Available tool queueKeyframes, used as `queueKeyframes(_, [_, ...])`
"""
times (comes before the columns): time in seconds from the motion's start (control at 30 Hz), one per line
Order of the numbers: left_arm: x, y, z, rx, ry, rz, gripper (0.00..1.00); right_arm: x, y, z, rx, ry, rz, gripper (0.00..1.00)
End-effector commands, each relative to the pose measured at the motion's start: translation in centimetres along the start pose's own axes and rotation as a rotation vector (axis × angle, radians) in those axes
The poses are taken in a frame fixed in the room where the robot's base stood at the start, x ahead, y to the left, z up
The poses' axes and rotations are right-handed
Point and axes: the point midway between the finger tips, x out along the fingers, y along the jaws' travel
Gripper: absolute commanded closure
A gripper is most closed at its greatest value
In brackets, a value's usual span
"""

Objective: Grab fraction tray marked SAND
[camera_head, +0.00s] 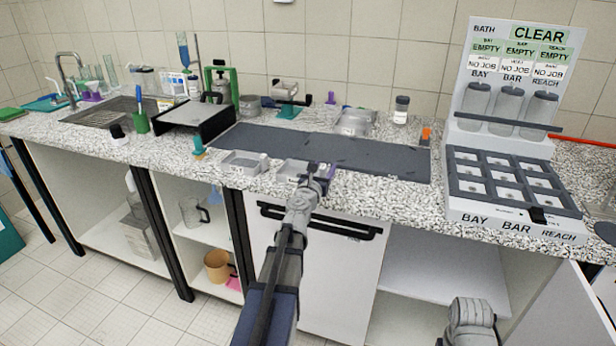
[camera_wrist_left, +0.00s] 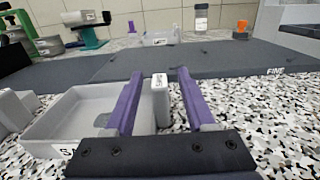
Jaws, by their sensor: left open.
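A shallow grey tray (camera_wrist_left: 62,122) sits on the speckled counter in the left wrist view. Its front label is partly cut off and reads "SA". A grey upright block with a small label (camera_wrist_left: 161,102) stands at its right side, apparently its handle. My left gripper (camera_wrist_left: 160,76) is open, its two purple fingers on either side of the block, with a gap to the right finger. In the head view the left gripper (camera_head: 324,172) is at the counter's front, just right of this tray (camera_head: 290,168), which it partly hides. My right gripper is not in view.
Another grey tray (camera_head: 243,163) lies to the left. Behind is a dark mat (camera_head: 370,157), marked FINE at the right, with a clear container (camera_head: 353,123) at its back. A rack of compartments (camera_head: 460,200) stands to the right. The counter right of the gripper is clear.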

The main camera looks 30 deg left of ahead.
Motion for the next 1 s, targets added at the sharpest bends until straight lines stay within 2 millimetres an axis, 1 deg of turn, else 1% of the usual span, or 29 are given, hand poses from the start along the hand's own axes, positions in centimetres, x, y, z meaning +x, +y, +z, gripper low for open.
queueKeyframes(0.03, [0.80, 0.15, 0.07, 0.000, 0.000, 0.001, 0.45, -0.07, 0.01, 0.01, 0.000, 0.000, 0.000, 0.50])
queueKeyframes(0.07, [0.93, 0.18, 0.07, 0.000, 0.000, 0.001, 0.45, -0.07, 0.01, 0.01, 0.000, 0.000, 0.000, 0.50])
queueKeyframes(0.3, [0.89, 0.18, 0.07, 0.000, 0.000, 0.002, 0.46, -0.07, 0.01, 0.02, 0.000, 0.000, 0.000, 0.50])
queueKeyframes(0.77, [0.88, 0.18, 0.08, 0.000, 0.000, 0.002, 0.98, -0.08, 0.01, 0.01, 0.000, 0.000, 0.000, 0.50])
queueKeyframes(0.8, [0.88, 0.18, 0.08, 0.000, 0.000, 0.002, 1.00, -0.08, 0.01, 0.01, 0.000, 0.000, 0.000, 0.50])
queueKeyframes(1.0, [0.88, 0.18, 0.08, 0.000, 0.000, 0.002, 1.00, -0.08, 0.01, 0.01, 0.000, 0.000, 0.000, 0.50])
